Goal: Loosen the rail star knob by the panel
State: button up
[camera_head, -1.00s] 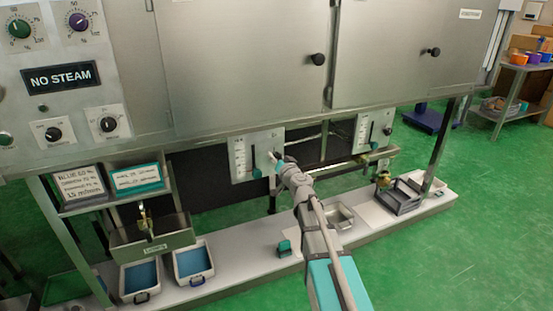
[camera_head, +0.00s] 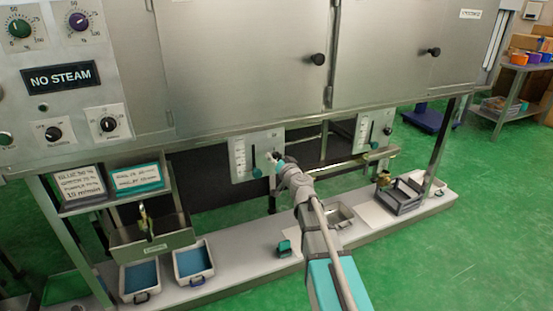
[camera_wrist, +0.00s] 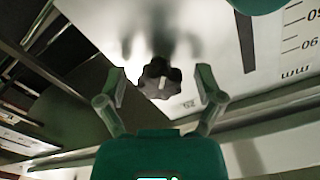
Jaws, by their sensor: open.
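A black star knob (camera_wrist: 160,78) with a pale mark sits on a white scale plate (camera_wrist: 215,40) in the wrist view. My gripper (camera_wrist: 161,88) is open, with one finger on each side of the knob. I see no clear contact between the fingers and the knob. In the head view my gripper (camera_head: 279,163) is at the right part of the left scale plate (camera_head: 240,160), under the steel cabinet. The knob is largely hidden there by my gripper. A teal round handle (camera_head: 257,172) hangs on the plate's slotted scale, left of my gripper.
A second scale plate (camera_head: 365,130) with its own knob is farther right. The control panel (camera_head: 60,85) with a NO STEAM sign is at upper left. A metal rail (camera_wrist: 270,105) runs close below the knob. Bins and trays stand on the low shelf (camera_head: 245,262).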

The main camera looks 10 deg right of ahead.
jog(key=v, duration=1.2)
dwell(0.3)
jog(key=s+a+f+n+g+y, duration=0.3)
jog(key=s+a+f+n+g, duration=0.3)
jog(key=s+a+f+g, duration=0.35)
jog(key=s+d+f+m+g+h, duration=0.3)
jog(key=s+d+f+g+h, duration=0.45)
jog(key=s, duration=0.25)
notch_tip(320, 180, up, 34)
jog(key=p, duration=3.5)
jog(key=shift+a+g+y+p, duration=0.3)
jog(key=shift+a+y+p, duration=0.05)
jog(key=shift+p, duration=0.05)
jog(key=shift+r, duration=0.1)
